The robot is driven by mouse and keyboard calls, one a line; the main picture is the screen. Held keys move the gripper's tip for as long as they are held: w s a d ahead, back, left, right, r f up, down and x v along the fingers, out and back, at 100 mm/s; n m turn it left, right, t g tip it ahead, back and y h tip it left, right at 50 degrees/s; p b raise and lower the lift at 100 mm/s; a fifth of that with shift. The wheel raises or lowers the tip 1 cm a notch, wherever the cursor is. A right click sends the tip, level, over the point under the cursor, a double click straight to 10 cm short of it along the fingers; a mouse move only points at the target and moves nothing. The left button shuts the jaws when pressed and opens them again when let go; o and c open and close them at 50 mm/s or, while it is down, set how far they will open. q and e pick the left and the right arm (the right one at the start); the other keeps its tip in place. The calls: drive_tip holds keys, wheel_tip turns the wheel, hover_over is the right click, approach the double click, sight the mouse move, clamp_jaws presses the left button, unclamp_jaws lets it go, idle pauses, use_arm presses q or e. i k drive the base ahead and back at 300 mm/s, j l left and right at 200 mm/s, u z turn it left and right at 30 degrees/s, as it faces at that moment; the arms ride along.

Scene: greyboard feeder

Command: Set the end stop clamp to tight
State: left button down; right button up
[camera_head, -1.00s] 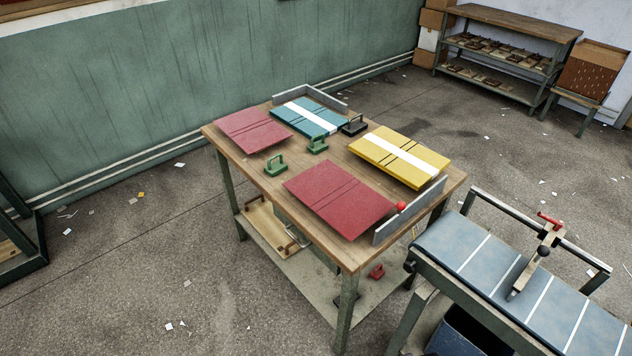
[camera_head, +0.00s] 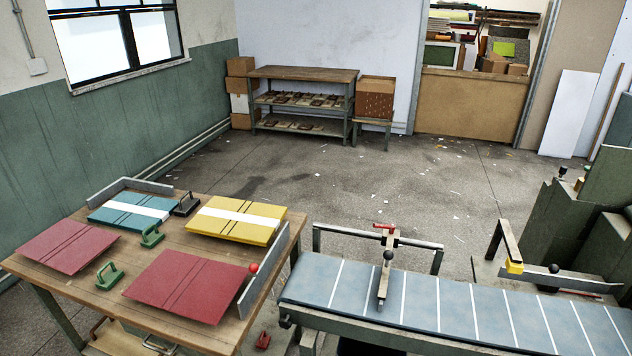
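A clamp-like stop with a red handle (camera_head: 384,227) and a black knob stands on a rail across the blue-grey feeder belt (camera_head: 457,304). Its wooden arm reaches down toward the belt. I cannot tell from here whether it is tight or loose. A grey upright plate with a red ball knob (camera_head: 254,268) stands at the right edge of the wooden table. Neither of my grippers shows in the head view.
The wooden table (camera_head: 70,279) holds red, teal and yellow boards and several green and black handled blocks. A machine with a yellow-tipped arm (camera_head: 515,266) stands at the right. Shelves (camera_head: 303,76) stand at the back. Open floor with paper scraps lies between.

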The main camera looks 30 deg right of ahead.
sight(392, 226)
drive_tip(key=z, duration=1.55)
